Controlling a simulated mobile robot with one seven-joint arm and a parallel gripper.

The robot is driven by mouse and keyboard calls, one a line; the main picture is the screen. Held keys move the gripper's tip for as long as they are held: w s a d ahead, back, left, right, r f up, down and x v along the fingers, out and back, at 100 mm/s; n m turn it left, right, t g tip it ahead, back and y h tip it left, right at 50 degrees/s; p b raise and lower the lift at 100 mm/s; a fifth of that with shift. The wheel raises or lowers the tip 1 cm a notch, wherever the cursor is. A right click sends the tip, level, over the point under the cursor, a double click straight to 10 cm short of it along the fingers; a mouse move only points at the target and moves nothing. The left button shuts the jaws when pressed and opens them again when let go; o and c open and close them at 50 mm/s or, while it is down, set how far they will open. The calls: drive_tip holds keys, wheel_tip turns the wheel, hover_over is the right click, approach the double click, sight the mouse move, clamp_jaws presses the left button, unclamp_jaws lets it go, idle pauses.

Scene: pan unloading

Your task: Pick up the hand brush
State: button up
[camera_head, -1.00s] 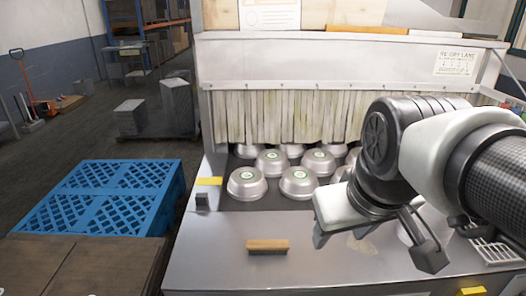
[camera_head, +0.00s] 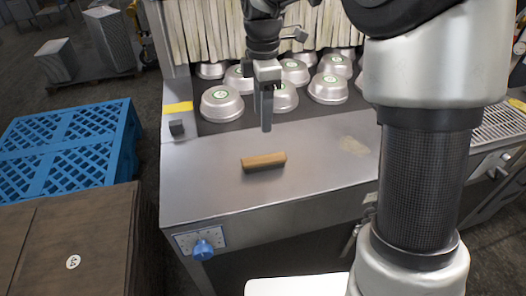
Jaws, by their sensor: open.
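The hand brush (camera_head: 264,162) lies on the bare metal table (camera_head: 205,185) in front of the pans. Its wooden top faces up and its long side runs roughly left to right. My gripper (camera_head: 266,128) points down above and just behind the brush, apart from it. The fingers appear edge-on, one lining up with the other, so the gap between them is hard to see. Nothing shows between them, and the gripper is open.
Several upturned metal pans (camera_head: 221,104) with green labels stand behind the gripper under a strip curtain (camera_head: 205,35). A blue pallet (camera_head: 60,150) and a brown box (camera_head: 70,235) are at left. The table around the brush is clear.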

drive_tip(key=b, duration=0.1)
hover_over(264, 158)
drive_tip(key=f, duration=1)
drive_tip(key=shift+w+a+f, duration=0.1)
drive_tip(key=shift+w+f, duration=0.15)
drive_tip(key=shift+w, duration=0.05)
drive_tip(key=shift+s+f, duration=0.15)
drive_tip(key=shift+f, duration=1.2)
drive_tip(key=shift+s+f, duration=0.15)
drive_tip(key=shift+f, duration=1.15)
drive_tip(key=c, duration=1.1)
